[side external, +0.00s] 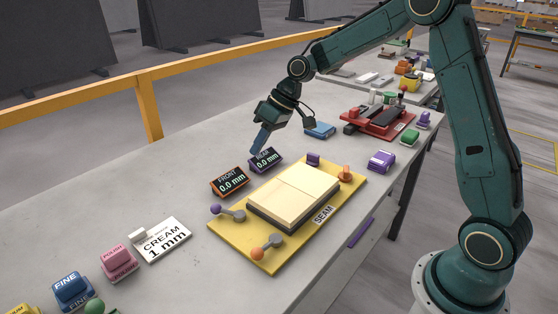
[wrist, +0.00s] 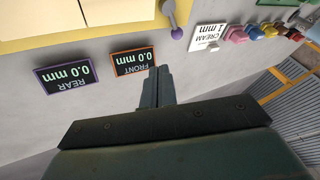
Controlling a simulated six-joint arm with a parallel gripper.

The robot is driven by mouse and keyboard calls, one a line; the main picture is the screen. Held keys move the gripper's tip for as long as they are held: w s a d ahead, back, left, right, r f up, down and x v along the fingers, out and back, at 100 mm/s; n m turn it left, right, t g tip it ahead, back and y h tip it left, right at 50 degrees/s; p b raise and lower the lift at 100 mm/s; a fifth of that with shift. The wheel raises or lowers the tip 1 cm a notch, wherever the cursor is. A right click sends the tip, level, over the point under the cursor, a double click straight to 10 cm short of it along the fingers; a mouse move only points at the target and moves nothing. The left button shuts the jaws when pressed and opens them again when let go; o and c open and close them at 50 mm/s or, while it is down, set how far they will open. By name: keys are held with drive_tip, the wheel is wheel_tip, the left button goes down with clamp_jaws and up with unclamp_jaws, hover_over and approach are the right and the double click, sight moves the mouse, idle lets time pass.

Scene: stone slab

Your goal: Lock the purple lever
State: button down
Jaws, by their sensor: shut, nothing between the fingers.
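The purple lever has a purple ball knob (side external: 216,209) on a grey arm, at the left corner of the yellow fixture (side external: 222,239). Its knob points away from the pale slabs, out over the fixture's edge. The knob also shows at the top of the wrist view (wrist: 177,33). My gripper (side external: 256,152) is shut and empty, above the grey table by the two displays, behind the fixture and apart from the lever. In the wrist view my fingertips (wrist: 160,70) lie beside the FRONT display.
The FRONT display (side external: 229,180) and REAR display (side external: 265,160) both read 0.0 mm. Pale slabs (side external: 295,192) sit on the fixture. An orange-knobbed lever (side external: 257,253) is at its near corner. A CREAM 1 mm card (side external: 163,240) and coloured blocks lie left.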

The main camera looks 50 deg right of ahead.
sight(228, 211)
drive_tip(key=shift+y, duration=0.4)
drive_tip(key=f, duration=0.1)
drive_tip(key=w+f, duration=0.2)
drive_tip(key=shift+w+d+f, duration=0.25)
drive_tip(key=shift+d+f, duration=0.05)
drive_tip(key=shift+f, duration=0.05)
drive_tip(key=shift+f, duration=0.1)
drive_tip(key=x, duration=1)
drive_tip(key=shift+s+a+f, duration=0.1)
drive_tip(key=shift+s+a, duration=0.25)
drive_tip(key=shift+a, duration=0.75)
drive_tip(key=shift+s+a+f, duration=0.1)
drive_tip(key=shift+a, duration=0.3)
drive_tip(key=shift+s+a+f, duration=0.1)
drive_tip(key=shift+a+f, duration=0.05)
drive_tip(key=shift+a, duration=0.3)
